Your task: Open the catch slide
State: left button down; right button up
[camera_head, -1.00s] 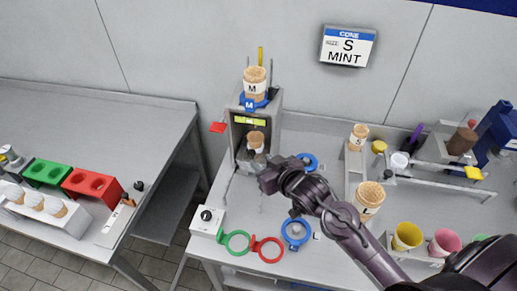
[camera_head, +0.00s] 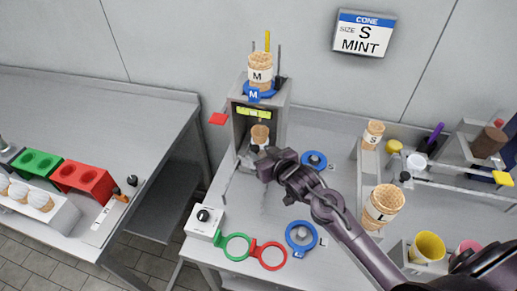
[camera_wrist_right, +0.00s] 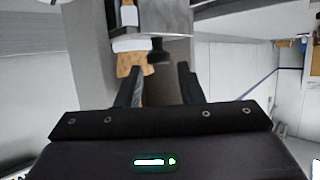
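The grey dispenser (camera_head: 239,130) stands on the table, with a yellow label on its front and a cone stack marked M (camera_head: 260,72) on top. A single cone (camera_head: 260,133) shows in its front opening; the cone (camera_wrist_right: 130,60) also shows upside down in the right wrist view. A small dark knob (camera_wrist_right: 158,52) is beside it, partly hidden. I cannot tell for certain which part is the catch slide. My right gripper (camera_wrist_right: 162,75) is open and empty just in front of the opening, its fingers pointing towards it. My left gripper is out of view.
Cone stacks S (camera_head: 373,135) and L (camera_head: 383,205) stand right. A sign (camera_head: 362,34) reads size S, mint.

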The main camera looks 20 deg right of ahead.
aim_at(258, 147)
jog(key=shift+x, duration=1.45)
jog(key=shift+c, duration=0.4)
grip_shut()
